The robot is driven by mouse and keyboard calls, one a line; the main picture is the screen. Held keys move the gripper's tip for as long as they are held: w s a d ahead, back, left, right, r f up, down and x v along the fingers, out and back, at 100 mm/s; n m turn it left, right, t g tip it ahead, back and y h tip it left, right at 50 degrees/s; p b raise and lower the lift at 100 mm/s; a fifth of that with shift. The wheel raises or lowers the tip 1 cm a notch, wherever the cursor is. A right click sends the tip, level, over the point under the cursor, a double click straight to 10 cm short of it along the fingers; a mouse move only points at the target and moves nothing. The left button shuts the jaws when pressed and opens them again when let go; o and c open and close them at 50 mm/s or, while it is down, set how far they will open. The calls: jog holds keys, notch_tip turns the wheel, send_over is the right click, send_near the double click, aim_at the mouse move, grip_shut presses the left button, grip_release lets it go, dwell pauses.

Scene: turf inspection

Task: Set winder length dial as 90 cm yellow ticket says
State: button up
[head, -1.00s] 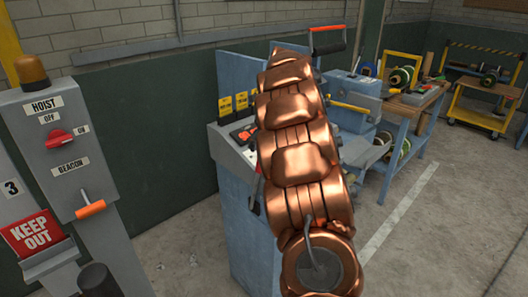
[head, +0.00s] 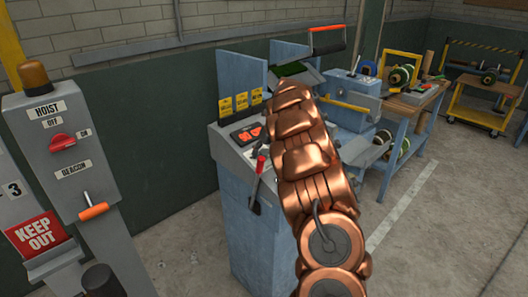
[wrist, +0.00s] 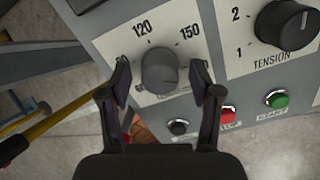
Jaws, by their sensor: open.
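In the wrist view a grey round dial (wrist: 159,70) sits on a light panel, with "120" and "150" printed above it; its other marks are hidden or out of frame. The dial lies between the two fingers of my gripper (wrist: 160,85), which is open with a finger on each side. I cannot tell whether either finger touches it. Several yellow tickets (head: 241,101) stand in a row on the blue winder console (head: 245,220) in the head view; their print is too small to read. My copper-coloured arm hides part of the console there, and my fingertips do not show.
A black TENSION knob (wrist: 287,23) is right of the dial. Black, red (wrist: 229,117) and green (wrist: 277,99) buttons lie below. The hoist post (head: 62,145) stands left; a workbench (head: 415,100) stands behind right.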

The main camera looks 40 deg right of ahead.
jog(key=shift+f, duration=0.15)
jog(key=shift+c, duration=0.2)
jog(key=c, duration=1)
jog(key=shift+a, duration=0.15)
jog(key=shift+c, duration=0.5)
